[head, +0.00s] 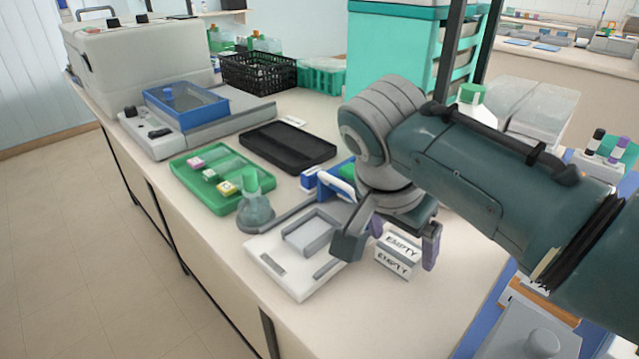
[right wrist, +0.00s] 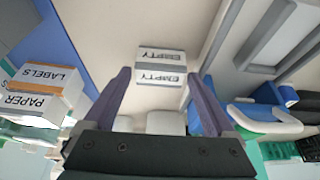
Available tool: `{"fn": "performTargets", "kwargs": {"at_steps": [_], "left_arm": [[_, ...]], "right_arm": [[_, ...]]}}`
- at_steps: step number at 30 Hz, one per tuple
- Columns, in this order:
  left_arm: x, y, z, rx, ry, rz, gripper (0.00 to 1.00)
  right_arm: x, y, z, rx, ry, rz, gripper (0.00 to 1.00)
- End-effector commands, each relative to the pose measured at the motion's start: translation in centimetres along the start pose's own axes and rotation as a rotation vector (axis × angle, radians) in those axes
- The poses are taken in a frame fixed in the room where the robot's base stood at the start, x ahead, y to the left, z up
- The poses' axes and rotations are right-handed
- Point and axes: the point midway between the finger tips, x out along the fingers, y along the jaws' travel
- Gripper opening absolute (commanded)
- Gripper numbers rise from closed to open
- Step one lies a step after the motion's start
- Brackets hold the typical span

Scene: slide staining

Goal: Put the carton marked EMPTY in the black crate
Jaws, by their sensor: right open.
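The white carton marked EMPTY (head: 396,262) stands on the bench near its front edge; its lettering shows on two faces. It also shows in the right wrist view (right wrist: 160,68), between and beyond my fingertips. My right gripper (head: 392,247) is open, pointing down over the carton with one finger on either side. I cannot tell whether a finger touches it. The black crate (head: 258,73), with latticed walls, stands far back on the bench, beside the wall. My left gripper is not in view.
A white device (head: 292,268) lies left of the carton. A teal drawer unit (head: 393,50) stands behind.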

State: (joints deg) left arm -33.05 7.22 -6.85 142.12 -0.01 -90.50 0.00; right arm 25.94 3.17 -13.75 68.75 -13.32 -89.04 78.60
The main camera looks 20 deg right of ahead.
Motion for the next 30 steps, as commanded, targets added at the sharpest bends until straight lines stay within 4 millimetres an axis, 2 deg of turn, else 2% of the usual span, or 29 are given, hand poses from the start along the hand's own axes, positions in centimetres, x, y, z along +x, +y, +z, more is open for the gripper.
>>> {"fn": "performTargets", "kwargs": {"at_steps": [1,4,12,30], "left_arm": [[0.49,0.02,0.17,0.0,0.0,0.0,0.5],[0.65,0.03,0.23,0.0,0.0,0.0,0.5],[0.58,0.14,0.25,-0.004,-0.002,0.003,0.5],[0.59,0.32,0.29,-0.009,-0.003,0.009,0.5]], "right_arm": [[0.97,0.06,0.09,-0.001,0.001,0.003,0.9],[1.73,0.05,0.06,0.0,0.001,0.001,0.9],[1.78,0.0,0.03,0.001,0.0,-0.001,0.88],[1.76,0.01,0.06,0.0,-0.001,-0.001,0.2]]}}
